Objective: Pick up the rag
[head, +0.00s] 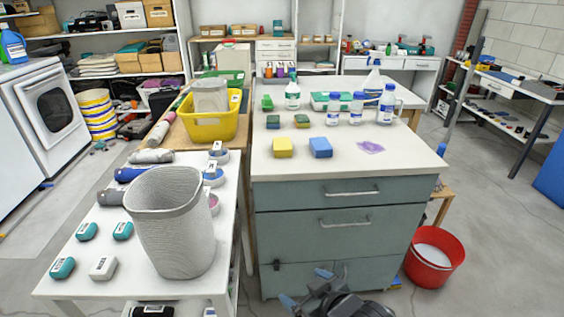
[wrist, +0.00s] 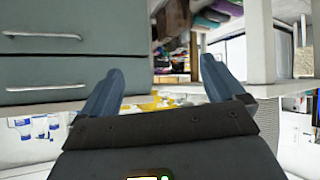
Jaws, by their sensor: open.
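A small purple rag (head: 370,147) lies flat and crumpled on the white top of the grey-green drawer cabinet (head: 335,225), toward its right side. My gripper (head: 306,288) is low in front of the cabinet, below the countertop and well apart from the rag. In the wrist view my gripper (wrist: 162,72) shows two blue fingers spread apart with nothing between them. The wrist picture is upside down, with the drawer fronts (wrist: 60,55) at left. I cannot make out the rag in the wrist view.
A yellow sponge (head: 283,148) and a blue sponge (head: 320,148) sit left of the rag. Several bottles (head: 357,108) stand behind it. A grey bin (head: 172,225) stands on the white table at left. A red bucket (head: 433,258) is on the floor at right.

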